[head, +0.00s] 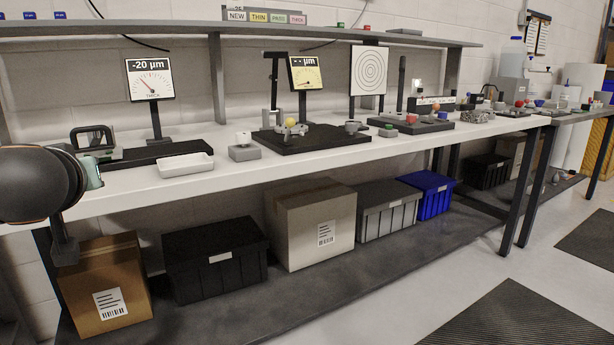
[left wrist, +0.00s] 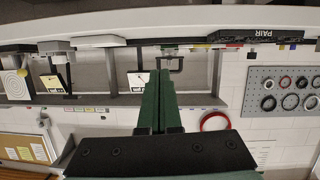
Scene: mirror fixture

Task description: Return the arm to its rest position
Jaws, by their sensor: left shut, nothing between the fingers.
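My left arm (head: 35,185) comes in at the left edge of the head view, in front of the left end of the white bench (head: 120,185). My left gripper (left wrist: 160,74) shows in the left wrist view as two long green fingers, closed together with nothing between them. The fingers touch nothing that I can see. That view is upside down, with the bench and its stands beyond the fingers. My right arm and gripper are in neither view.
The bench holds a white tray (head: 185,164), a "-20 µm" gauge display (head: 150,78) and a black plate (head: 330,139) with parts. Boxes and bins (head: 215,258) stand on the lower shelf. A pegboard (left wrist: 283,91) with rings shows in the wrist view.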

